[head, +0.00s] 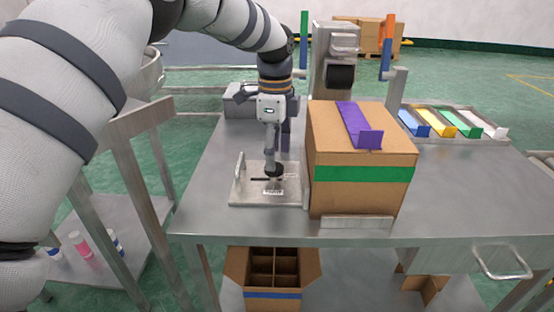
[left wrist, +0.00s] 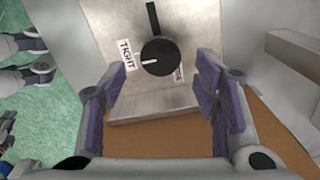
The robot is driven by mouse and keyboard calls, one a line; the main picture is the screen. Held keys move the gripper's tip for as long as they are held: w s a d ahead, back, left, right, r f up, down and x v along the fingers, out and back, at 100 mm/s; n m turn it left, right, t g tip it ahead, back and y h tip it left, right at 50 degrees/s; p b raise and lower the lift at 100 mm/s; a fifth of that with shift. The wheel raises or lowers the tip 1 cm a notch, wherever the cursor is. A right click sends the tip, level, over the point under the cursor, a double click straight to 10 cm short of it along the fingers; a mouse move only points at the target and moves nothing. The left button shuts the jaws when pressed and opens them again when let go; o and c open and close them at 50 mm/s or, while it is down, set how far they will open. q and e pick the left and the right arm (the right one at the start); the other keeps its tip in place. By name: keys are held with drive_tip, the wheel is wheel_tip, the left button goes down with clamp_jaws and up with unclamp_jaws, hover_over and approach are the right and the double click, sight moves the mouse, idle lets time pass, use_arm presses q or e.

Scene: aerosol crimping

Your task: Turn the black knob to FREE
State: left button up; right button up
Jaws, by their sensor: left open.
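The black knob (head: 273,170) sits on a metal plate (head: 242,192) on the table, left of the big carton. In the left wrist view the round knob (left wrist: 160,57) has a white mark pointing left toward the TIGHT label (left wrist: 128,55). A black bar (left wrist: 152,18) extends from beyond it. A second label (left wrist: 179,74) is partly hidden and unreadable. My left gripper (left wrist: 162,72) is open, with purple-padded fingers on either side of the knob's near edge; I see no contact. It also shows in the head view (head: 276,155), above the knob. My right gripper is not in view.
A carton (head: 360,190) with a green band and a purple holder (head: 360,128) on top stands close right of the plate. A metal press (head: 333,60) stands behind. Coloured trays (head: 445,122) lie at the right. The table's front left is clear.

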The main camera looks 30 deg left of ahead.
sight(274, 173)
use_arm(q)
drive_tip(key=shift+f, duration=1.45)
drive_tip(key=c, duration=1.1)
drive_tip(key=shift+c, duration=0.2)
drive_tip(key=shift+n, duration=0.3)
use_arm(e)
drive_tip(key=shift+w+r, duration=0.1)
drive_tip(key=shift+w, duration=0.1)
use_arm(q)
drive_tip(key=n+p, duration=0.1)
drive_tip(key=n, duration=0.2)
drive_tip(key=shift+r, duration=0.1)
drive_tip(key=n, duration=0.4)
drive_tip(key=shift+w+n, duration=0.1)
drive_tip(key=shift+n, duration=0.2)
drive_tip(key=n, duration=0.4)
drive_tip(key=shift+a, duration=0.15)
drive_tip(key=n, duration=0.5)
drive_tip(key=shift+a+p, duration=0.1)
drive_tip(key=shift+p, duration=0.2)
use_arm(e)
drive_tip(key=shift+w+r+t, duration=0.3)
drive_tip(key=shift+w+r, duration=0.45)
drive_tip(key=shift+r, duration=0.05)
use_arm(q)
drive_tip(key=shift+f+n, duration=0.2)
drive_tip(key=shift+n, duration=0.3)
